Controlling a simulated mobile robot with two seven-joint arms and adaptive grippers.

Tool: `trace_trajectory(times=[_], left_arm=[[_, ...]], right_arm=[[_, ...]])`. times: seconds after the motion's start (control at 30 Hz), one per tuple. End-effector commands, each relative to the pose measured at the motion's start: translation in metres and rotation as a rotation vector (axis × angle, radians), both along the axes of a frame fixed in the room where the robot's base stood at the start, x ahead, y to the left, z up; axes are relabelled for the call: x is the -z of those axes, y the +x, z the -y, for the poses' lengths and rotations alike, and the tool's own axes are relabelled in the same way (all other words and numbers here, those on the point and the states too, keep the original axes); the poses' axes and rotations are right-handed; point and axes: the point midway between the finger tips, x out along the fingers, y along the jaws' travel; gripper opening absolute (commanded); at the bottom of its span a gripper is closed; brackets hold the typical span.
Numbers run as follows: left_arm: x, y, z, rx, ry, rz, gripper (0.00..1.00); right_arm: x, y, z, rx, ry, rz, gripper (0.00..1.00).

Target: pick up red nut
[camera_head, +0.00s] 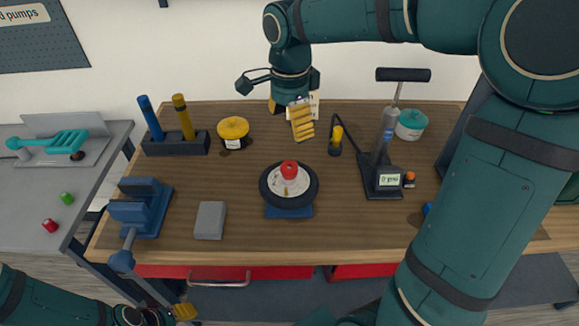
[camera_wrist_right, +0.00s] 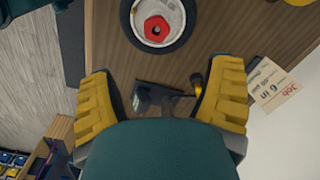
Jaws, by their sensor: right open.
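A red nut (camera_head: 289,169) sits on the light hub of a small black-tyred wheel (camera_head: 310,185) in the middle of the wooden bench. In the right wrist view the red nut (camera_wrist_right: 157,29) is six-sided and lies at the top, beyond the fingertips. My right gripper (camera_head: 288,112) is open and empty, pointing down behind the wheel, apart from the nut. Its two yellow fingers (camera_wrist_right: 160,100) are spread wide in the wrist view. My left gripper (camera_head: 184,312) barely shows at the bottom edge, below the bench front; its jaws are unclear.
The wheel rests on a blue stand (camera_head: 289,212). Around it are a yellow-lidded tin (camera_head: 233,129), a grey block (camera_head: 210,220), a blue vise (camera_head: 143,212) and a pump with a display (camera_head: 383,180). A small red piece (camera_head: 50,225) and a green one (camera_head: 67,198) lie on the left table.

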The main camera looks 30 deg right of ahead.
Motion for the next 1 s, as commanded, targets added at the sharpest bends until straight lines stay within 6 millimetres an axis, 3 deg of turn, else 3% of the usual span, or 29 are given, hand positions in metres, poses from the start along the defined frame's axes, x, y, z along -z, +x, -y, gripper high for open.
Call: trace_trajectory(times=[0.03,0.27,0.6,1.0], left_arm=[[0.014,-0.001,0.0,0.002,0.0,-0.003,0.51],[0.024,-0.004,0.001,0.007,-0.002,-0.008,0.51],[0.039,0.0,0.0,0.006,0.0,0.0,0.51],[0.047,0.001,0.0,0.005,0.0,0.004,0.51]], right_arm=[[0.005,0.001,0.002,0.002,0.0,0.003,0.8],[0.008,0.0,0.001,-0.004,0.0,-0.002,0.8],[0.068,0.0,0.001,-0.003,-0.001,-0.003,0.8],[0.096,-0.002,-0.002,-0.004,0.0,-0.002,0.8]])
